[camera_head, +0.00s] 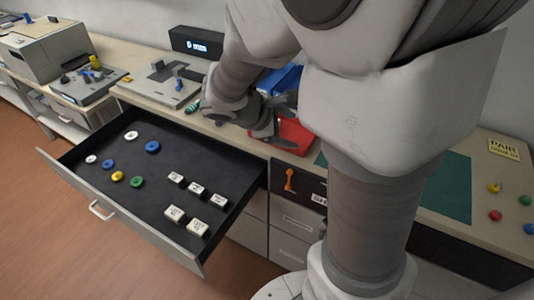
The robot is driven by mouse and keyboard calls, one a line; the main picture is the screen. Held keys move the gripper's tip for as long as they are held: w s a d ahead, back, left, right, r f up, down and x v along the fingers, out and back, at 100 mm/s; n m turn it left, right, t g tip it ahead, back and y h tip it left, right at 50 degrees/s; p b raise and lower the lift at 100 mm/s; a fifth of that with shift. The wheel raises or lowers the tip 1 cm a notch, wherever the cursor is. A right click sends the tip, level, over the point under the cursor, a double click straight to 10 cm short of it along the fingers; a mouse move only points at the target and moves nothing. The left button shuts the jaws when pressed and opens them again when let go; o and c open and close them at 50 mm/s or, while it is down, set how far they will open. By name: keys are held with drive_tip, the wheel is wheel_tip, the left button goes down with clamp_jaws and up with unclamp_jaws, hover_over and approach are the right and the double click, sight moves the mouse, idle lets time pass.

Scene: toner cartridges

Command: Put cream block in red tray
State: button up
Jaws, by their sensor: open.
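Several cream blocks (197,227) with dark lettering on top sit in the open dark drawer, towards its right side. The red tray (297,139) is on the counter behind the drawer, partly hidden by my arm. My gripper (266,131) is open at the left edge of the red tray, low over the counter. My arm hides much of the tray's inside, and I cannot tell whether a block lies in it. I see no block between the fingers.
The open drawer (100,208) also holds several coloured rings (137,182). A blue container (281,80) stands behind the red tray. A grey fixture plate (160,88) lies to the left on the counter. A green mat (447,192) and coloured knobs (495,215) are at the right.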

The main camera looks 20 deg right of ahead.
drive_tip(key=s+a+r+m+t+y, duration=0.1)
drive_tip(key=s+a+r+m+y, duration=0.3)
drive_tip(key=s+a+m, duration=0.1)
drive_tip(key=s+a+r+m+t+y, duration=0.1)
drive_tip(key=s+a+r+m+y, duration=0.3)
drive_tip(key=s, duration=0.5)
drive_tip(key=a+r+m, duration=0.1)
drive_tip(key=a+m, duration=0.1)
drive_tip(key=m, duration=0.1)
drive_tip(key=shift+s+t+y, duration=0.3)
